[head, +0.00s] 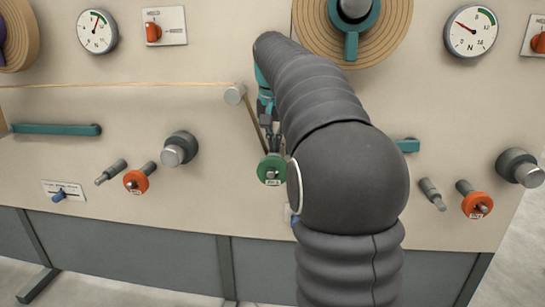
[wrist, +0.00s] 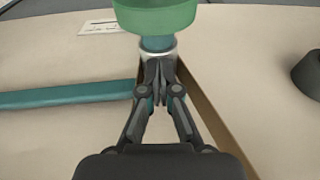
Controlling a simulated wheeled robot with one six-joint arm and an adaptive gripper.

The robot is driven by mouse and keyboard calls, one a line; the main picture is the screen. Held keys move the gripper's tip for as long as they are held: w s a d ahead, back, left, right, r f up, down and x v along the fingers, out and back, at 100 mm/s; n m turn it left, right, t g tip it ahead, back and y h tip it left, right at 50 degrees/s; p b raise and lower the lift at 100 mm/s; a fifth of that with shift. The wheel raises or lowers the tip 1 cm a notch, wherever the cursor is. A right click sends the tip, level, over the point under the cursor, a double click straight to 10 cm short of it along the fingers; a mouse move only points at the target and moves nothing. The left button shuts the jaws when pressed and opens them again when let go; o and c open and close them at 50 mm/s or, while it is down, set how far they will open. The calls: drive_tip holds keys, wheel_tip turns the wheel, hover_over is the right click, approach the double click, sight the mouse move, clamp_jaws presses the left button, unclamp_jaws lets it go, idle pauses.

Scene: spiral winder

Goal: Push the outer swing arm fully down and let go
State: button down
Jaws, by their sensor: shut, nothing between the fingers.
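A teal swing arm (wrist: 65,95) runs nearly level from the left in the wrist view to the middle. In the head view only its right part (head: 407,146) shows; my own arm hides the rest. At its free end are a grey collar (wrist: 157,56) and a green roller (wrist: 160,14), which also shows in the head view (head: 271,169). My gripper (wrist: 163,68) is shut and empty. Its fingertips (head: 272,148) point down just above the roller end, at the collar. I cannot tell whether they touch it.
A tan strip (head: 256,128) runs from a small grey roller (head: 234,94) down to the green roller, close beside my gripper. Another teal arm (head: 55,129) lies level at the left. A dark knob (head: 180,148) and an orange knob (head: 137,181) stick out left of the green roller.

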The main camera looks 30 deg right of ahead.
drive_tip(key=shift+f+b, duration=1.35)
drive_tip(key=shift+f, duration=0.95)
drive_tip(key=shift+r, duration=0.1)
drive_tip(key=shift+r+p, duration=4.9)
drive_tip(key=shift+r, duration=2.6)
drive_tip(key=s+a+f+n+t, duration=0.1)
drive_tip(key=s+a+f+n, duration=0.1)
drive_tip(key=s+a+f, duration=0.3)
drive_tip(key=s+a+f+n+t, duration=0.1)
drive_tip(key=s+a+f, duration=0.5)
drive_tip(key=s, duration=0.7)
drive_tip(key=s+a+f+n+t+y, duration=0.1)
drive_tip(key=s+a+f+n, duration=0.2)
drive_tip(key=s+f, duration=0.6)
drive_tip(key=shift+s+a+n+t, duration=0.4)
drive_tip(key=shift+s+a, duration=0.1)
drive_tip(key=shift+a, duration=0.75)
